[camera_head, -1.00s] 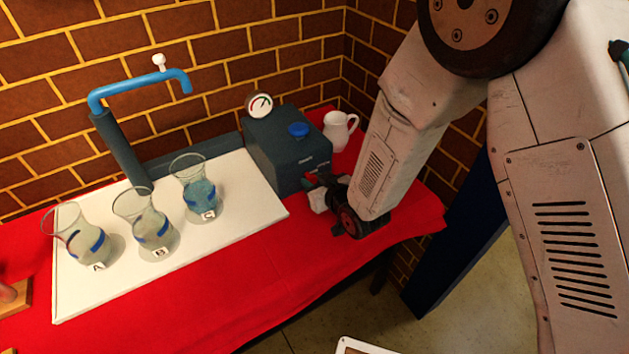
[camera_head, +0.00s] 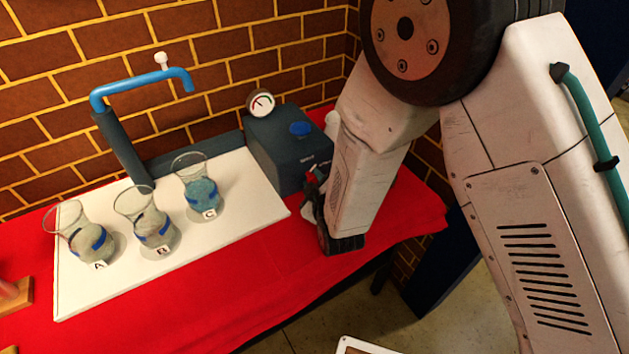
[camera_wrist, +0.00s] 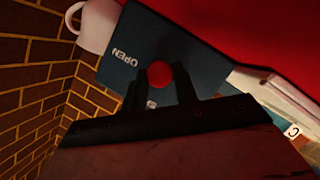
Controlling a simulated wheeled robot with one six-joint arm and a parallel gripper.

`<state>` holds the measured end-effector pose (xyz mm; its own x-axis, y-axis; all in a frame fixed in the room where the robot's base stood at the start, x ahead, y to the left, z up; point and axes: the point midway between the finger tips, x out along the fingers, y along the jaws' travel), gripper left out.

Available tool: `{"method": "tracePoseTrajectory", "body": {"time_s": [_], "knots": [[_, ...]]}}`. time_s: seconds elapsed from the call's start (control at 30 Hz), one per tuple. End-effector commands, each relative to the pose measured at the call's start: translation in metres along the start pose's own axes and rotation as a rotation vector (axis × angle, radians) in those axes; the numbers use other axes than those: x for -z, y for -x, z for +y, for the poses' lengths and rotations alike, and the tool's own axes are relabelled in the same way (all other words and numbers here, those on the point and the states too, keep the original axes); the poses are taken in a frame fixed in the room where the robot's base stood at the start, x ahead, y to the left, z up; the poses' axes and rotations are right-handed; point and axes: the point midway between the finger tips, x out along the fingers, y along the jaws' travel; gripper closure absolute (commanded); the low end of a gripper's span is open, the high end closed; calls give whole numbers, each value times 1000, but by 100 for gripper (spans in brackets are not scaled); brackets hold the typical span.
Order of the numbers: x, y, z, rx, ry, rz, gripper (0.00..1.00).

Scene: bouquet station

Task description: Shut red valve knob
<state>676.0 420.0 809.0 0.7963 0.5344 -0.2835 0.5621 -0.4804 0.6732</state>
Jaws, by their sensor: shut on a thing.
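The red valve knob (camera_wrist: 159,74) shows as a round red disc in the wrist view, on the front of the dark blue valve box (camera_wrist: 146,45). My gripper (camera_wrist: 158,78) is shut on the knob, with one dark finger on each side of it. The word OPEN is printed on the box beside the knob; another label is mostly hidden behind the fingers. In the head view, my gripper (camera_head: 313,188) is at the front of the box (camera_head: 270,150), and my wrist hides the knob there.
A round gauge (camera_head: 261,103) and a blue cap (camera_head: 300,128) are on the box. Several glass vases (camera_head: 154,229) stand on the white board (camera_head: 110,285) under a blue spout (camera_head: 140,82). A white jug (camera_wrist: 97,24) stands close beside the box. The red cloth (camera_head: 220,310) in front is clear.

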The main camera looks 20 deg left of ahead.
Motion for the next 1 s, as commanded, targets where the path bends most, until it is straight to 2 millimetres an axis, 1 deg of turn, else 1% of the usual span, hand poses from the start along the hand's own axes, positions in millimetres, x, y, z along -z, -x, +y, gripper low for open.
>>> {"method": "tracePoseTrajectory", "body": {"time_s": [0.03,0.6,0.8,1.0], "knots": [[0,0,-2,-15,42,1,94],[-2,0,-7,-215,526,1,94],[-2,-1,-8,-267,652,2,94],[-2,-1,-8,-302,735,2,94]]}}
